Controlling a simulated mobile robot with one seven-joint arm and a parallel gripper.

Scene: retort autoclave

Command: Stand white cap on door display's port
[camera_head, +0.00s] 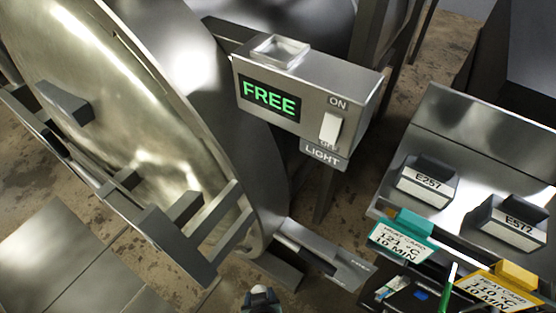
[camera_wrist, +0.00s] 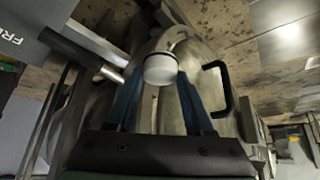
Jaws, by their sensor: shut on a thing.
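A white cap (camera_wrist: 160,68) sits between the blue fingers of my gripper (camera_wrist: 161,78) in the wrist view. The fingers are shut on it, one on each side. The door display (camera_head: 268,98) is a grey box reading FREE in green. On its top is a square raised rim (camera_head: 280,49), which looks like the port; it shows nothing standing in it. At the bottom edge of the head view a small dark and pale shape may be my gripper's end, below and apart from the display.
The round autoclave door (camera_head: 110,90) stands open at left. A light switch (camera_head: 331,128) is on the display's front. At right, a metal stand holds blocks E257 (camera_head: 427,182) and E512 (camera_head: 512,222), with teal (camera_head: 402,238) and yellow (camera_head: 500,287) heat cards below.

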